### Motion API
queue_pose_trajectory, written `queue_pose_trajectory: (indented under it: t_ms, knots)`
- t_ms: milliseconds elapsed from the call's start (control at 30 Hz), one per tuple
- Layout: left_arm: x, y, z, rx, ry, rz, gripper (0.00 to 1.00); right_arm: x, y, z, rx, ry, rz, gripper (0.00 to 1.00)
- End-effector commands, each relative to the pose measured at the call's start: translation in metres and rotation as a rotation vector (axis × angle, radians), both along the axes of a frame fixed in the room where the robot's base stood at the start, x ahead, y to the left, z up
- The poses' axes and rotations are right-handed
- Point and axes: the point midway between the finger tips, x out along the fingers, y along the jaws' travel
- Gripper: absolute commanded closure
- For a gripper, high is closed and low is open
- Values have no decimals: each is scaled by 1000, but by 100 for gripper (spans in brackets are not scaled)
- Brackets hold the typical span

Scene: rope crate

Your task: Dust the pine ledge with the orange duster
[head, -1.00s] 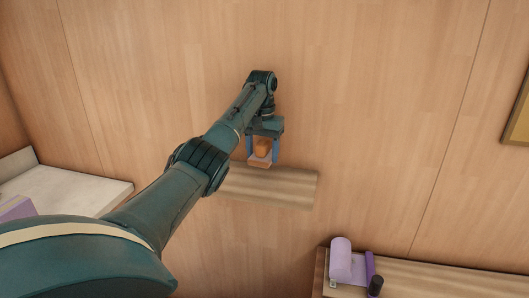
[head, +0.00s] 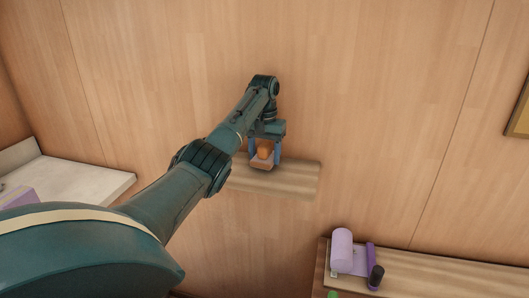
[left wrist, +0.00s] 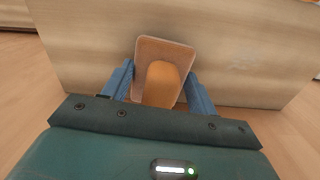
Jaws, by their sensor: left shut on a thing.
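The pine ledge (head: 290,180) is a pale wooden shelf on the wall in the middle of the head view. It also fills the upper part of the left wrist view (left wrist: 90,60). My left gripper (head: 264,158) is over the ledge's left half, its blue fingers shut on the orange duster (head: 264,150). In the left wrist view the duster (left wrist: 163,80) shows an orange handle between the fingers and a tan, flat pad beyond. The pad is at or just above the ledge; I cannot tell if it touches. My right gripper is not in view.
A white counter (head: 75,185) with a purple item is at left. The ledge's right half is clear.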

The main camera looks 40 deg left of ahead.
Motion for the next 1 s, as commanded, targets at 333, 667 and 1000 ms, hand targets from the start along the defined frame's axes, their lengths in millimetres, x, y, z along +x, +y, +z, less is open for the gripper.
queue_pose_trajectory:
  t_ms: [333, 667, 1000]
  knots:
    - [0, 0, -1, 0, 0, -1, 68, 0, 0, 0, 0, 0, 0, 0]
    - [0, 0, -4, 0, 0, 0, 68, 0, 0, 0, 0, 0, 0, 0]
    - [0, 0, -11, 0, 0, 0, 68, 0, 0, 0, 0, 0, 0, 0]
